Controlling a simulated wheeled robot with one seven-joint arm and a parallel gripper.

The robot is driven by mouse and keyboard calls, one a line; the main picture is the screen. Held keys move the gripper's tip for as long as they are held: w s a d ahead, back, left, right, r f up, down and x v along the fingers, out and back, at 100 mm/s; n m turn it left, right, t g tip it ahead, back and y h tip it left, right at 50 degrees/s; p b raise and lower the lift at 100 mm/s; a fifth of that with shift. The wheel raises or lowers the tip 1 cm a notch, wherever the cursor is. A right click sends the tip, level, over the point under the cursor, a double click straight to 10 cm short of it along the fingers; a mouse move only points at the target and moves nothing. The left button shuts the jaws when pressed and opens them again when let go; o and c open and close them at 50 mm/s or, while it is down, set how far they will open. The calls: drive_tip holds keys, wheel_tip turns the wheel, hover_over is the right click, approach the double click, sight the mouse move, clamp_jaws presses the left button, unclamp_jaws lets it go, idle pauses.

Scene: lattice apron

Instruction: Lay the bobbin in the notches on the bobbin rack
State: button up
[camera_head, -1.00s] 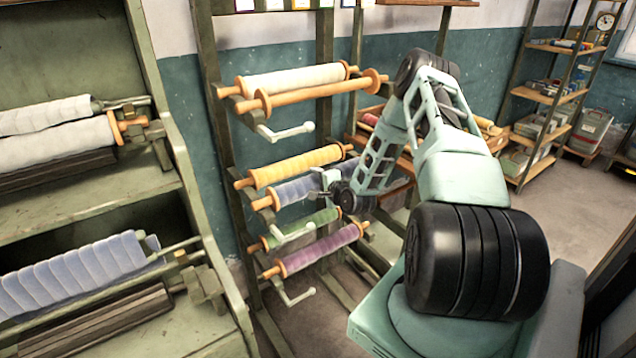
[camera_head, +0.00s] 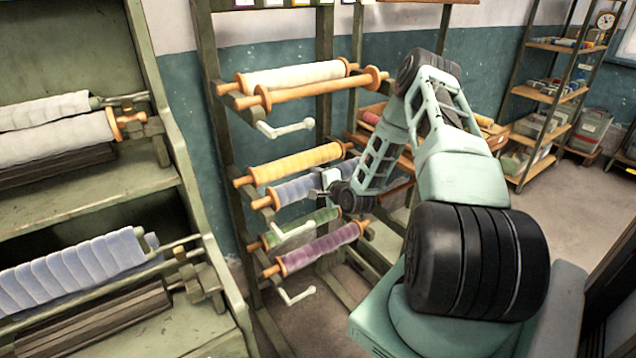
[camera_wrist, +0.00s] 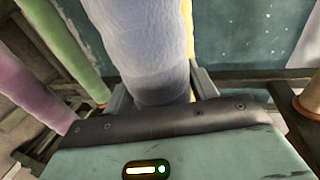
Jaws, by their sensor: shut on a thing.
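The blue bobbin (camera_head: 295,190) is a cloth-wound roller with an orange left end, in the head view between the yellow and green bobbins. My gripper (camera_head: 332,180) is shut on its right part. In the wrist view the pale blue roll (camera_wrist: 145,40) runs up and away between the fingers of my gripper (camera_wrist: 162,92). The bobbin rack (camera_head: 212,100) is a green upright frame with arms that carry the rollers. The blue bobbin's left end is close to the rack's left side. I cannot tell whether it rests in notches; its right end is hidden.
A yellow bobbin (camera_head: 300,163) lies just above, a green one (camera_head: 312,223) and a purple one (camera_head: 320,248) below. A white roller (camera_head: 295,77) and a bare orange roller (camera_head: 315,90) are higher. White crank handles (camera_head: 285,128) stick out in front. A green machine (camera_head: 165,120) stands left.

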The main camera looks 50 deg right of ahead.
drive_tip(key=shift+r, duration=0.1)
drive_tip(key=o, duration=1.4)
drive_tip(key=shift+s, duration=0.1)
drive_tip(key=shift+s, duration=0.2)
drive_tip(key=b+v, duration=0.4)
drive_tip(key=v, duration=1.2)
drive_tip(key=shift+s+a+r, duration=0.15)
drive_tip(key=shift+s+a, duration=0.05)
drive_tip(key=shift+s, duration=0.15)
